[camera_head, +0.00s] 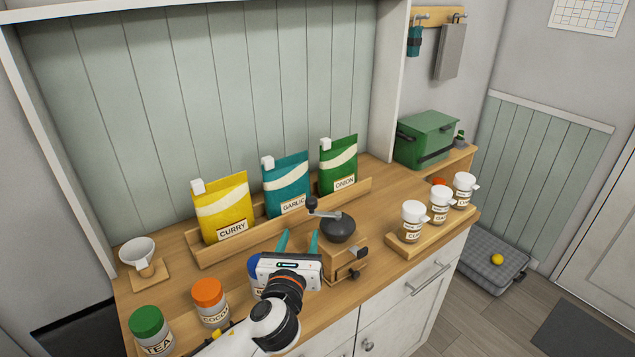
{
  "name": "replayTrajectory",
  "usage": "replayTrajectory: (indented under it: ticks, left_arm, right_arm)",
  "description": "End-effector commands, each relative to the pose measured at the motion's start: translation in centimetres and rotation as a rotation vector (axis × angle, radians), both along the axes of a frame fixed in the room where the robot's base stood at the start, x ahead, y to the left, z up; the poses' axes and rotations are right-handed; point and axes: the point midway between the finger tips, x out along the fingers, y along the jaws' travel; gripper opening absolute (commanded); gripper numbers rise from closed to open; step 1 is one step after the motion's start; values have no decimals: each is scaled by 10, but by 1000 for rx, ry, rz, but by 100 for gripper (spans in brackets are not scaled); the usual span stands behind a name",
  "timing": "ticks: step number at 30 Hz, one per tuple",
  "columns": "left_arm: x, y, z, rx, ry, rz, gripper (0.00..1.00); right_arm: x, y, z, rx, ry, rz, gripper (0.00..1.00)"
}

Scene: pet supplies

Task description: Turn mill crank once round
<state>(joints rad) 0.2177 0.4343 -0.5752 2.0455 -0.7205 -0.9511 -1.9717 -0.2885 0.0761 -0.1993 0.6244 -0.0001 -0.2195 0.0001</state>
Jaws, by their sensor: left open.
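The mill (343,256) stands near the counter's front edge, with a wooden body, a dark metal bowl on top and a small knob low on its front. Its metal crank (326,213) lies across the top and points left, ending in a dark upright knob (312,203). My left gripper (299,238) is open, its two teal fingers pointing away from me, left of the mill's bowl and below the crank knob in the picture. The fingers look empty. The gripper body hides part of the mill's left side. My right gripper is not in view.
A wooden rack (240,243) with curry, garlic and onion bags stands behind. Jars (211,304) stand at front left, one partly hidden by my gripper. A cup (138,252) is at left. A board (437,232) with several white-lidded jars is right; a green box (426,138) stands beyond.

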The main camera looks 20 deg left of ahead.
Motion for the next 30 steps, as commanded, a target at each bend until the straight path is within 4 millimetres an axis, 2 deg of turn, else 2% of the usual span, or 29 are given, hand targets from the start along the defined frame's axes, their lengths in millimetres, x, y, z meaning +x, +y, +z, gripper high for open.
replayTrajectory:
  ticks: [3,5,8,12,16,19,24,30]
  left_arm:
    - [7,-2,7,92,-21,-16,48]
    - [11,-2,8,104,-23,-17,48]
    - [23,-1,9,103,-23,-15,48]
    - [50,3,9,101,-23,-13,48]
    - [77,6,8,99,-21,-14,48]
    - [94,8,8,97,-21,-15,48]
    - [115,11,7,97,-20,-14,48]
    - [124,12,6,97,-20,-15,48]
  right_arm:
    - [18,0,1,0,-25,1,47]
    - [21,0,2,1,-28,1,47]
    - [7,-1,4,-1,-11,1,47]
    - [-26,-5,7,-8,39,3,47]
    - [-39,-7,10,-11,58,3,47]
    - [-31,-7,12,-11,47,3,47]
    - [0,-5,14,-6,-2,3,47]
    - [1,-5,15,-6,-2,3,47]
